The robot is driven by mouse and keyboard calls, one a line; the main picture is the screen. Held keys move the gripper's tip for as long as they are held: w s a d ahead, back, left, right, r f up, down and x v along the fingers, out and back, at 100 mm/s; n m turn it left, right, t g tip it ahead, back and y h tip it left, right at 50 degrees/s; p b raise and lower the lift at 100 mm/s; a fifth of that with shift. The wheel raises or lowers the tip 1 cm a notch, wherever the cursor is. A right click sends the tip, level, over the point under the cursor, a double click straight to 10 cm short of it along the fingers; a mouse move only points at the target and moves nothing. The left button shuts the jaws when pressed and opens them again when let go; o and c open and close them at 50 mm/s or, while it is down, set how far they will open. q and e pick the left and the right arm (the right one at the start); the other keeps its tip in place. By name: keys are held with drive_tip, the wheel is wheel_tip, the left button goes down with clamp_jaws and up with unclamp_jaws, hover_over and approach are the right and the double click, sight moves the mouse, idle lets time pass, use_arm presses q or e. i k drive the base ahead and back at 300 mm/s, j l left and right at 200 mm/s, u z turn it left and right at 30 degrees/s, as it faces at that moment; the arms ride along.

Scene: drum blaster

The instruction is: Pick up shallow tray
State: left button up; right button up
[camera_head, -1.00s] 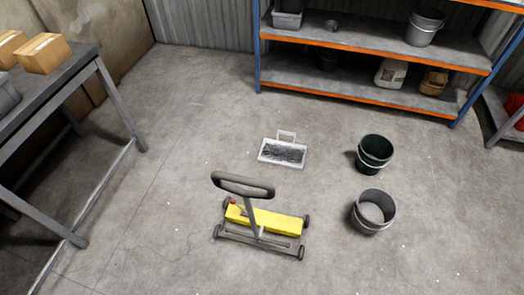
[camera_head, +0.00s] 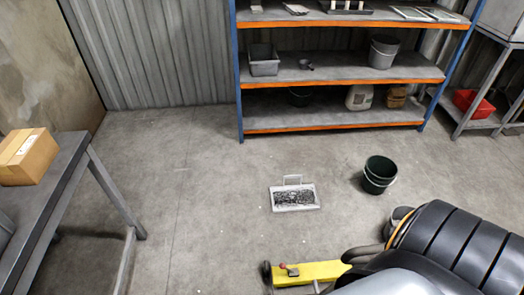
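The shallow tray (camera_head: 275,206) is a light grey, low-walled tray with a loop handle at its far side. It lies flat on the concrete floor in the middle of the head view and holds a dark, speckled mass of small bits. One of my arms, dark and ribbed, fills the lower right of the view, well in front of the tray and apart from it. Neither gripper's fingers show.
A dark green bucket (camera_head: 380,174) stands right of the tray. A yellow wheeled sweeper (camera_head: 318,271) lies in front, partly hidden by my arm. A blue and orange shelf (camera_head: 335,127) stands behind. A table (camera_head: 62,190) with a cardboard box (camera_head: 27,157) is at left. Floor left of the tray is clear.

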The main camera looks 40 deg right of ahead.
sight(301, 196)
drive_tip(key=i+j+z, duration=0.1)
drive_tip(key=i+z, duration=0.15)
drive_tip(key=i, duration=0.2)
drive_tip(key=i+j+z, duration=0.25)
drive_tip(key=i, duration=0.25)
drive_tip(key=i+j+z, duration=0.25)
drive_tip(key=i, duration=0.15)
